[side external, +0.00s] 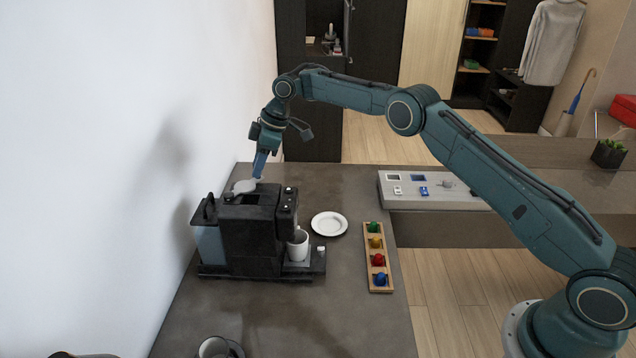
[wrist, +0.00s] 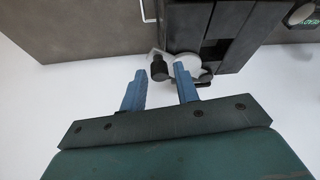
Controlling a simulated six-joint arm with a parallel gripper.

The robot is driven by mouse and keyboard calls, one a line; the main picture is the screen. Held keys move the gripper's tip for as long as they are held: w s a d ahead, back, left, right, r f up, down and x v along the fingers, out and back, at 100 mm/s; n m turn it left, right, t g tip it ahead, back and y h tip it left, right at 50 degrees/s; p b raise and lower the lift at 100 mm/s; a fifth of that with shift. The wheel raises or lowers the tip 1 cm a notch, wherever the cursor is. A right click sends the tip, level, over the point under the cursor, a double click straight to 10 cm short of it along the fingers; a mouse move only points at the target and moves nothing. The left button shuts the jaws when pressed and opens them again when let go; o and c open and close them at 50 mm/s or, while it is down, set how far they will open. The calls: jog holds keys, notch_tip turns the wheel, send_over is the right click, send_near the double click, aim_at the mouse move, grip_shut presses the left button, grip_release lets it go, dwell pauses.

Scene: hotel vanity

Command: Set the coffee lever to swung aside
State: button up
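The black coffee machine (side external: 252,228) stands on the dark counter near the wall. A pale grey rounded piece (side external: 244,186) sits at its top rear, seemingly part of the coffee lever; in the wrist view it is a pale disc (wrist: 188,63) with a black knob (wrist: 158,68) at its left. My gripper (side external: 259,176) points down at this spot. In the wrist view its two blue fingers (wrist: 160,71) are apart, with the knob in line with the gap, just beyond the tips. I cannot tell whether either finger touches it. Nothing is clearly held.
A white cup (side external: 298,246) stands under the machine's spout. A white plate (side external: 329,224) and a wooden rack (side external: 379,277) of coloured capsules lie to the right. Another cup (side external: 214,348) is at the front. The wall is close on the left; the counter's front middle is clear.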

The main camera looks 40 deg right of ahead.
jog(key=shift+o, duration=0.7)
jog(key=s+d+r, duration=0.4)
jog(key=s+d, duration=0.4)
jog(key=d, duration=0.3)
jog(key=shift+d+r, duration=0.2)
jog(key=shift+r, duration=0.1)
dwell(0.6)
jog(key=shift+c, duration=0.4)
jog(key=shift+a, duration=0.25)
jog(key=c, duration=0.7)
jog(key=shift+a+r, duration=0.2)
jog(key=shift+a, duration=0.15)
grip_shut()
jog(key=s+a+r+n+t+h, duration=0.1)
jog(key=s+a+r+n+t, duration=0.1)
jog(key=a, duration=0.7)
jog(key=shift+s+a+r+t, duration=0.35)
jog(key=shift+s+r+t, duration=0.25)
jog(key=shift+s+t, duration=0.65)
